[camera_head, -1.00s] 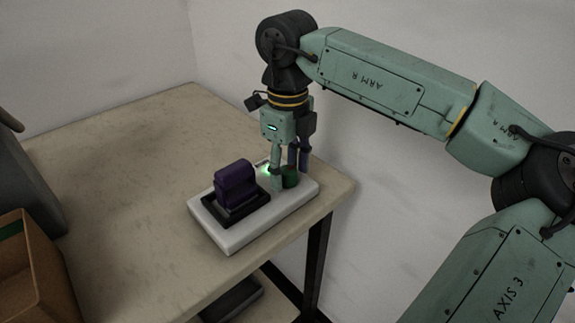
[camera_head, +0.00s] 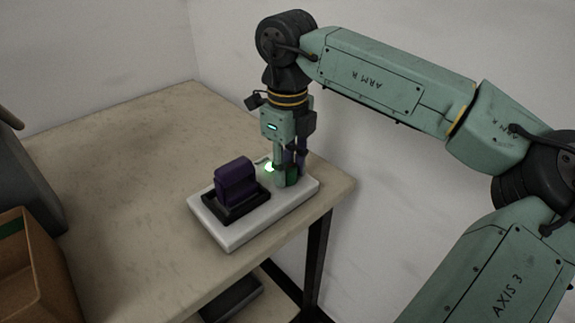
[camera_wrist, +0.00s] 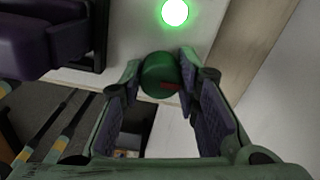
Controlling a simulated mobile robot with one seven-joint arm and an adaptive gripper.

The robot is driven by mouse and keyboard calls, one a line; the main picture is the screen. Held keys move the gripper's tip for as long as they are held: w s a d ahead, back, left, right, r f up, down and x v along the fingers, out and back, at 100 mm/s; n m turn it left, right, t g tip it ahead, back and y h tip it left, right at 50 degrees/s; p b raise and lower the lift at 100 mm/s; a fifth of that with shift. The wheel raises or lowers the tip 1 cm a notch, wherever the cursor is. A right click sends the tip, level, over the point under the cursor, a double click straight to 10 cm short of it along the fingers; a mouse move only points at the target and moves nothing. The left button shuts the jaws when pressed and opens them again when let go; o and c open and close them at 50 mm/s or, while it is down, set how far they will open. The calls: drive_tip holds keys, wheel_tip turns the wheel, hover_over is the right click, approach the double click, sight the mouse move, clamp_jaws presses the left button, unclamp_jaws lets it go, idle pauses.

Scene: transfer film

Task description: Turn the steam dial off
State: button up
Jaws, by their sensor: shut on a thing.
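The steam dial is a dark green round knob (camera_wrist: 161,75) with a red mark, on a white base (camera_head: 232,238) near the table's right corner. My gripper (camera_head: 288,180) points down over the right end of the base and is shut on the dial, with a finger on either side of it. It also shows in the wrist view (camera_wrist: 166,84). In the head view the fingers hide part of the dial (camera_head: 292,175). A green light (camera_head: 269,167) glows beside the dial; it is bright in the wrist view (camera_wrist: 175,12).
A dark purple block (camera_head: 236,182) sits in a black frame on the left part of the base. An open brown box (camera_head: 40,262) and a grey object (camera_head: 25,170) stand at the left. The table's middle (camera_head: 130,170) is clear.

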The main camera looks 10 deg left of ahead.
sight(287, 168)
drive_tip(key=shift+n, duration=0.4)
drive_tip(key=shift+c, duration=0.3)
drive_tip(key=n+b, duration=0.1)
drive_tip(key=n, duration=0.6)
drive_tip(key=shift+n+b, duration=0.3)
drive_tip(key=shift+b, duration=0.1)
drive_tip(key=n, duration=0.4)
drive_tip(key=shift+n+b, duration=0.3)
drive_tip(key=shift+n, duration=2.3)
drive_tip(key=o, duration=1.2)
drive_tip(key=shift+c, duration=0.2)
wheel_tip(287, 168, up, 12)
